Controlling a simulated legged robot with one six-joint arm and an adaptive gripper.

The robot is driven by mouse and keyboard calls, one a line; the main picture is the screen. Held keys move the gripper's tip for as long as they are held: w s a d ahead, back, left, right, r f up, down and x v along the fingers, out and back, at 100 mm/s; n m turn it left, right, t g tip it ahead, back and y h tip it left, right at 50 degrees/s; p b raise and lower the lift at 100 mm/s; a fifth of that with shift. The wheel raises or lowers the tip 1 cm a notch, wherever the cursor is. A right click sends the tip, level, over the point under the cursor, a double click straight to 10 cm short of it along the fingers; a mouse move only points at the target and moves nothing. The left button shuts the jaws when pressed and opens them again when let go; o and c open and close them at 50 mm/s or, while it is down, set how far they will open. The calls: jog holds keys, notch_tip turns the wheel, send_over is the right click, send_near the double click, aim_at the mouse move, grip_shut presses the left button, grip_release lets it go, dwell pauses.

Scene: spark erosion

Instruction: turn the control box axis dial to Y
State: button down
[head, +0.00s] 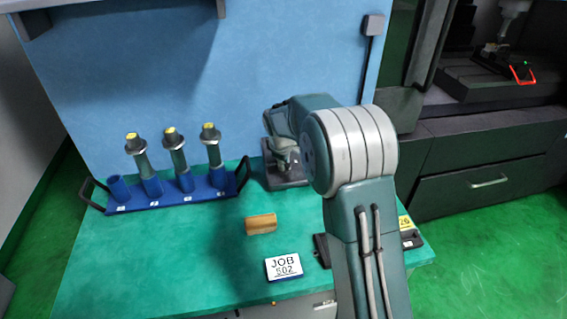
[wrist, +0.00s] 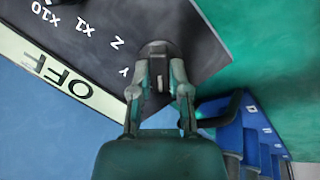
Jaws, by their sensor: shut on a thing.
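The control box is a dark panel (wrist: 75,45) that fills the upper left of the wrist view, with white labels x10, x1, Z and Y. A pale display strip (wrist: 62,80) along its edge reads OFF. The axis dial is a dark round knob (wrist: 158,48) beside the Z and Y marks. My gripper (wrist: 160,78) is shut on the dial, one finger on each side. A small light mark shows between the fingers; I cannot tell where the dial points. In the head view the box (head: 292,182) is at the back of the bench, partly hidden by my gripper and arm.
A blue rack (head: 165,200) with several tool holders stands left of the box; it also shows in the wrist view (wrist: 230,125). A wooden block (head: 261,224) and a JOB 502 card (head: 284,267) lie in front. The blue wall (head: 120,80) is close behind.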

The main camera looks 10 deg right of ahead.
jog(key=m, duration=0.3)
jog(key=shift+d+f+m, duration=0.1)
jog(key=shift+f+m, duration=0.1)
jog(key=shift+m, duration=0.2)
jog(key=m, duration=0.3)
jog(key=shift+g+y, duration=0.3)
jog(key=shift+y, duration=0.1)
jog(key=m+y, duration=0.1)
jog(key=m, duration=0.5)
jog(key=shift+s+d+f+m, duration=0.1)
jog(key=shift+m, duration=0.2)
jog(key=c, duration=0.6)
grip_release()
